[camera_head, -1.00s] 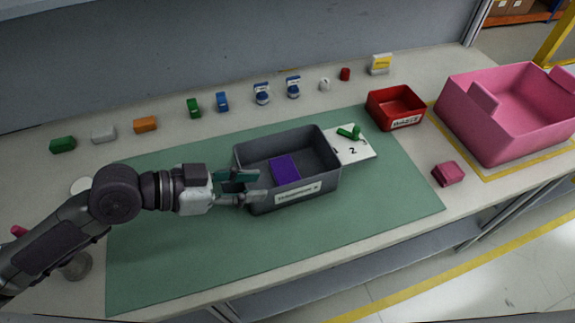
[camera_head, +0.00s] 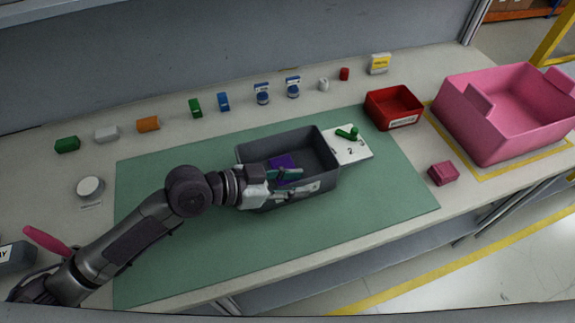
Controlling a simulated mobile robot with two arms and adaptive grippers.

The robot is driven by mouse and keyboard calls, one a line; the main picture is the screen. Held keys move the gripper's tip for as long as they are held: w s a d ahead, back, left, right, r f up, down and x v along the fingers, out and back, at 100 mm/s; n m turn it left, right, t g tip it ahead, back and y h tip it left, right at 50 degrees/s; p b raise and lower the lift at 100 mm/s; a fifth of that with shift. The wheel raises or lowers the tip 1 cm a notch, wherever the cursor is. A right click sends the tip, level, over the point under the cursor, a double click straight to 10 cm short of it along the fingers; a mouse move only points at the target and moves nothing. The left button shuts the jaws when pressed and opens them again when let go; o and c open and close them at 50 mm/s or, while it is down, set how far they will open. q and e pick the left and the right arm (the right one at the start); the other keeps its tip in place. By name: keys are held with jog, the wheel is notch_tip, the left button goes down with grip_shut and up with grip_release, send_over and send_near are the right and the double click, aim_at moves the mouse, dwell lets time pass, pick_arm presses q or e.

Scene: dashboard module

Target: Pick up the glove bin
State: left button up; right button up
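No label that I can read names a glove bin. A grey open bin (camera_head: 315,146) with a front label stands on the green mat, and a purple block (camera_head: 280,161) lies in it, partly hidden. My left gripper (camera_head: 306,180) is at the grey bin's front wall. Its fingers are apart, one near the rim and one lower in front of the wall. They cover part of the label, and I cannot tell whether they touch the bin. A large pink bin (camera_head: 483,139) stands at the right, inside a yellow outline. My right gripper is not in view.
A small red bin (camera_head: 380,109) and a pink block (camera_head: 443,173) lie between the mat and the pink bin. A white numbered card with a green piece (camera_head: 347,133) touches the grey bin's right side. Several small parts line the back. The front of the mat (camera_head: 340,221) is clear.

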pick_arm(q)
grip_shut()
jog(key=shift+r, duration=0.2)
